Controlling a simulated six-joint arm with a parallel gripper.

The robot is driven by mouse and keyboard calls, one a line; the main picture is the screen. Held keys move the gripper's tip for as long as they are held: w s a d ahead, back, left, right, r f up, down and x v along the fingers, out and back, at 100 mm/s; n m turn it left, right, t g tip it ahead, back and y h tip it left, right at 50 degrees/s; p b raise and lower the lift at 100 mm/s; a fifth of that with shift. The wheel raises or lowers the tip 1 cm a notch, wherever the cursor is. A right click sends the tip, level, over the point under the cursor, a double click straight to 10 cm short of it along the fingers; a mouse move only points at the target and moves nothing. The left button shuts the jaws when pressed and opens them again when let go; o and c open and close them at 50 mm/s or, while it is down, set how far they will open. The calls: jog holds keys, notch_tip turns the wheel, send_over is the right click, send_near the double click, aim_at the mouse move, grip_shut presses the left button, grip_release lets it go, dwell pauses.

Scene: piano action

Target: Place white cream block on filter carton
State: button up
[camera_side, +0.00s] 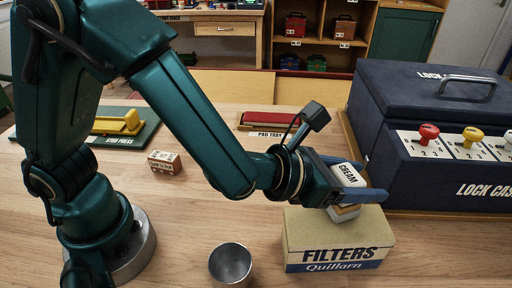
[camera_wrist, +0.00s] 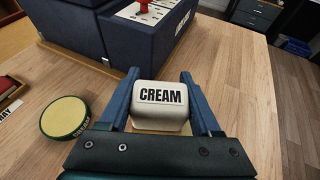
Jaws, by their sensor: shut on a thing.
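The white cream block (camera_side: 347,174), marked CREAM, is held between the two blue fingers of my gripper (camera_side: 366,184). In the wrist view, the block (camera_wrist: 160,108) sits between both fingertips (camera_wrist: 160,82), with its label facing the camera. The filter carton (camera_side: 335,246), tan with a FILTERS label and a blue band, stands on the table directly below the block in the side view. The lower part of the block shows under the near finger, close to the carton's top. I cannot tell whether they touch.
A navy lock case (camera_side: 435,165) with coloured knobs stands right of and behind the carton. A metal cup (camera_side: 230,264) stands left of it. A small printed block (camera_side: 164,162), stub press (camera_side: 120,127) and pad tray (camera_side: 265,122) are farther off. A round yellow-topped tin (camera_wrist: 65,117) shows in the wrist view.

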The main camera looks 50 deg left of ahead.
jog(key=o, duration=1.4)
jog(key=shift+f, duration=0.15)
jog(key=shift+r, duration=0.25)
jog(key=v, duration=0.7)
jog(key=shift+s, duration=0.2)
jog(key=shift+r, duration=0.1)
